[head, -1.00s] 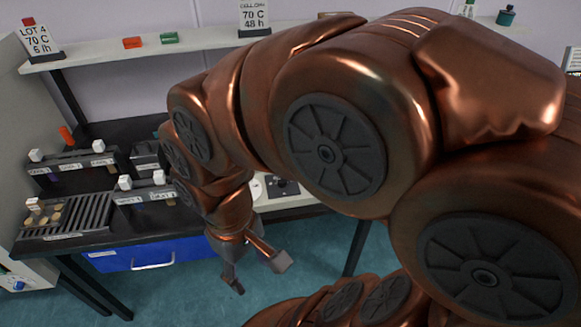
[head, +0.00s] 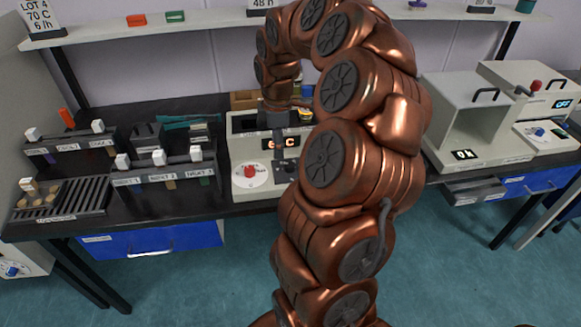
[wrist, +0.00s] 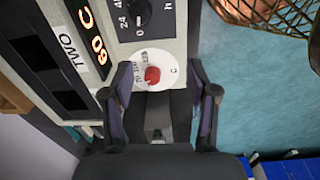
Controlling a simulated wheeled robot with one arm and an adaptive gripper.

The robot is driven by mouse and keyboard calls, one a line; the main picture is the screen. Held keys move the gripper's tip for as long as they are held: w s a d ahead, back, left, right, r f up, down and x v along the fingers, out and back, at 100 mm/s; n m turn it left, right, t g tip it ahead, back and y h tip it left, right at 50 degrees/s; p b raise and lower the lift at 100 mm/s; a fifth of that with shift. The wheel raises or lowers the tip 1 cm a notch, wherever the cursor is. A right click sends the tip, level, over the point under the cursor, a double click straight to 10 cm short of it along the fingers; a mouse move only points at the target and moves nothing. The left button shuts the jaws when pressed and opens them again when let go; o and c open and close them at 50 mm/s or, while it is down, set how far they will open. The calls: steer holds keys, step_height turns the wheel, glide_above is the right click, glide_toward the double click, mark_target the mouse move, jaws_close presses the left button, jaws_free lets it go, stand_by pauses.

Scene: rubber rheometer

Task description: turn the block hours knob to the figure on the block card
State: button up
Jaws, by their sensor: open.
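The black block hours knob (wrist: 137,14) shows at the top of the wrist view, on a dark dial marked 0, 24, 48 and h. Its exact setting is hard to read. A red knob (wrist: 152,75) on a white dial marked C lies beside it, in line with the space between my gripper's fingers (wrist: 162,92). My gripper is open and empty. In the head view it (head: 279,150) points down over the block heater (head: 243,127), near the red knob.
The heater's display (wrist: 99,42) reads 60 C. A rack with white-topped pieces (head: 165,178) stands left of the heater. A grey open-fronted unit (head: 462,120) stands to the right. The LOT 4 card (head: 40,12) is on the shelf.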

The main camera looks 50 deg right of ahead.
mark_target(290, 164)
steer(key=d, duration=0.1)
steer(key=d+f, duration=0.2)
steer(key=d, duration=0.1)
steer(key=shift+s, duration=0.15)
steer(key=shift+d+f, duration=0.3)
steer(key=shift+d, duration=0.05)
step_height(290, 164, down, 8)
steer(key=shift+r+p, duration=0.25)
steer(key=shift+p, duration=0.45)
jaws_close()
